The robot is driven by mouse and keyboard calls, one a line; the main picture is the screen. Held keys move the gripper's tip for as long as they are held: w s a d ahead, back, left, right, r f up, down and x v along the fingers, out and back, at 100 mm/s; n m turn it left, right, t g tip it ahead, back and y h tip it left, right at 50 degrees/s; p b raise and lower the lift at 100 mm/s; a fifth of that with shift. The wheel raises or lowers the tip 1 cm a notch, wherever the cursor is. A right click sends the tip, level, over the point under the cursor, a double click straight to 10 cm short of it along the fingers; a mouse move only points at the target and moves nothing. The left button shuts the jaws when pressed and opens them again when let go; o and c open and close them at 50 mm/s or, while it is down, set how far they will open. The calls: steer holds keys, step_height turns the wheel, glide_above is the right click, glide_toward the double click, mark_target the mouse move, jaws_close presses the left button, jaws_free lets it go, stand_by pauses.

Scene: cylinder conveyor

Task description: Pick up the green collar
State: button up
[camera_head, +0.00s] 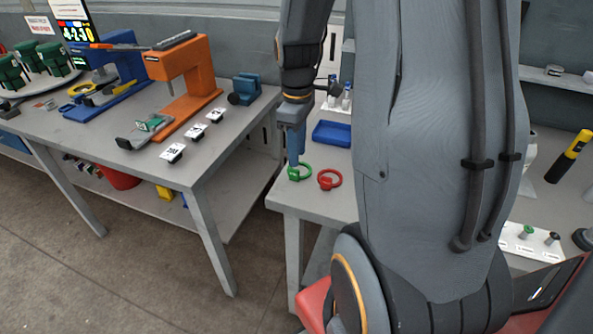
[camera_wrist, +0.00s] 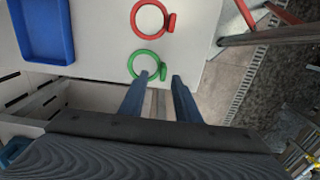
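The green collar (camera_head: 306,178) lies flat near the front corner of the right-hand table. It is a ring with a small tab on its rim. In the wrist view the green collar (camera_wrist: 147,51) is just ahead of my fingertips, with its tab (camera_wrist: 163,71) lying between the two finger lines. My gripper (camera_head: 293,160) points down over the collar in the head view, its tips close to it. In the wrist view my gripper (camera_wrist: 160,77) has its two blue fingers apart with nothing clamped. Whether a finger touches the collar cannot be told.
A red collar (camera_head: 325,182) of like shape lies close to the right of the green one. A blue tray (camera_head: 332,133) sits behind them. The table edge is near the collars. Another table (camera_head: 215,163) with an orange press (camera_head: 187,75) stands left across a gap.

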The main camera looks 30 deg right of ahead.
mark_target(296, 170)
steer(key=f, duration=0.1)
steer(key=f+p, duration=0.1)
steer(key=f, duration=0.1)
steer(key=f+p, duration=0.1)
steer(key=f, duration=0.1)
steer(key=shift+s+a+f, duration=0.1)
steer(key=shift+s+a, duration=0.1)
steer(key=shift+a, duration=0.2)
steer(key=shift+f, duration=0.6)
jaws_close()
